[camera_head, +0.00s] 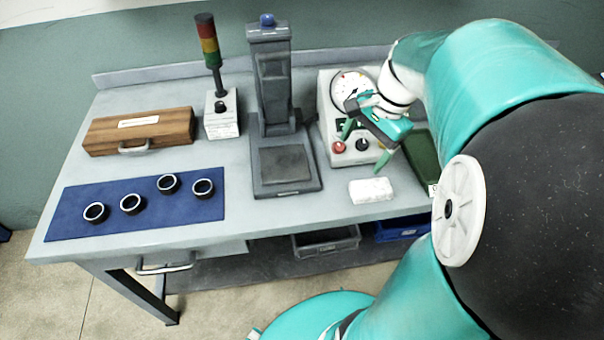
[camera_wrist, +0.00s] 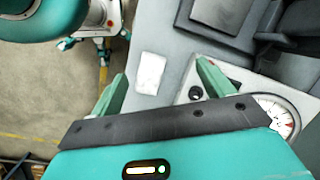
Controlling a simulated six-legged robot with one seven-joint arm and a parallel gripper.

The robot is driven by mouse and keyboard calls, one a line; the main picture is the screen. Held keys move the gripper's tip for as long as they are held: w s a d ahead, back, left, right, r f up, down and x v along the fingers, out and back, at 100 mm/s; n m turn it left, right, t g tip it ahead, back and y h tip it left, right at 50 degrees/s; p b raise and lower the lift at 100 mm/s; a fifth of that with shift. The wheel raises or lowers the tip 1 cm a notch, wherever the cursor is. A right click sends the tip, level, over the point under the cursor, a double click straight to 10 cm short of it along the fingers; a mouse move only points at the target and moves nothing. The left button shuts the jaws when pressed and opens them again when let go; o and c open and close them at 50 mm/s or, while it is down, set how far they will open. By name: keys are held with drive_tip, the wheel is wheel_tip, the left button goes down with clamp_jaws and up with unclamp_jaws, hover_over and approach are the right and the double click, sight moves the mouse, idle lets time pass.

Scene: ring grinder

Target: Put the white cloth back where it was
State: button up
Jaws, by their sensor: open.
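The white cloth (camera_head: 371,190) lies folded flat on the grey table near its front edge, to the right of the dark press. In the wrist view the cloth (camera_wrist: 149,73) shows ahead of the fingers, roughly between them and apart from both. My gripper (camera_head: 364,143) is open and empty, above the table beside the control box with the gauge, farther back than the cloth. Both green fingers of my gripper (camera_wrist: 159,82) show in the wrist view with a wide gap.
The control box (camera_head: 336,158) stands behind the cloth, and the press (camera_head: 286,181) left of it. A green tray (camera_head: 423,160) lies to the right, partly hidden by my arm. A blue mat (camera_head: 135,223) with several dark rings, a wooden case (camera_head: 140,133) and a signal tower (camera_head: 222,123) are farther left.

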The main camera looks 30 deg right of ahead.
drive_tip(key=s+a+r+n+t+h, duration=0.1)
drive_tip(key=s+a+r+n+t, duration=0.1)
drive_tip(key=a+n, duration=0.5)
drive_tip(key=s+a+r+n+t+h, duration=0.1)
drive_tip(key=s+a+r+n+t, duration=0.1)
drive_tip(key=a+n, duration=0.6)
drive_tip(key=shift+s+a+r, duration=0.25)
drive_tip(key=shift+s+a, duration=0.25)
drive_tip(key=shift+a, duration=0.85)
